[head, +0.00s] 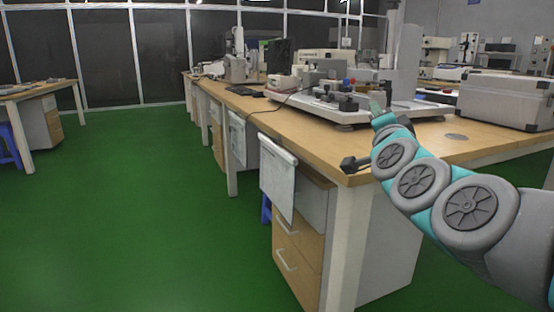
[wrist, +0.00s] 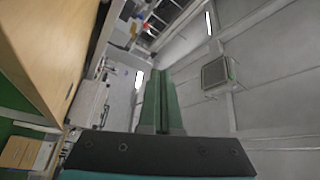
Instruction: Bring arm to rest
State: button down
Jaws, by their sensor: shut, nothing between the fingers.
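My arm reaches in from the lower right of the head view, grey and teal, bent up toward the corner of the workbench. My gripper (head: 378,105) is at its far end, in front of the bench top in the picture; I cannot tell its exact gap to the bench. In the wrist view my gripper (wrist: 160,75) shows two green fingers pressed together, shut with nothing between them. The wrist view is turned on its side and looks toward the ceiling and walls.
A long wooden workbench (head: 330,150) stands at centre and right, with instruments (head: 330,100) on top and a silver case (head: 505,100) at its right. A smaller table (head: 40,90) stands at the far left. The green floor (head: 130,200) at left is clear.

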jog(key=s+a+f+n+g+y+p, duration=0.3)
jog(key=s+a+f+n+g, duration=0.25)
jog(key=f, duration=0.35)
jog(key=s+a+f+n+g+y+p, duration=0.25)
jog(key=s+a+f+n+g, duration=0.2)
jog(key=a+f, duration=0.3)
jog(key=s+d+f+n+g+h+p, duration=0.1)
jog(key=s+f+g, duration=0.3)
jog(key=s, duration=0.5)
jog(key=s+d+f+n+g+h+p, duration=0.1)
jog(key=s+d+f+g, duration=0.3)
jog(key=s, duration=0.6)
jog(key=s+d+f+n+g+h+p, duration=0.1)
jog(key=s+d+f+g+p, duration=0.1)
jog(key=s, duration=0.8)
notch_tip(320, 180, down, 2)
jog(key=shift+s+d+f+n+g+p, duration=0.15)
jog(key=shift+d+n+g+p, duration=0.3)
jog(key=shift+g, duration=0.55)
jog(key=shift+a, duration=0.1)
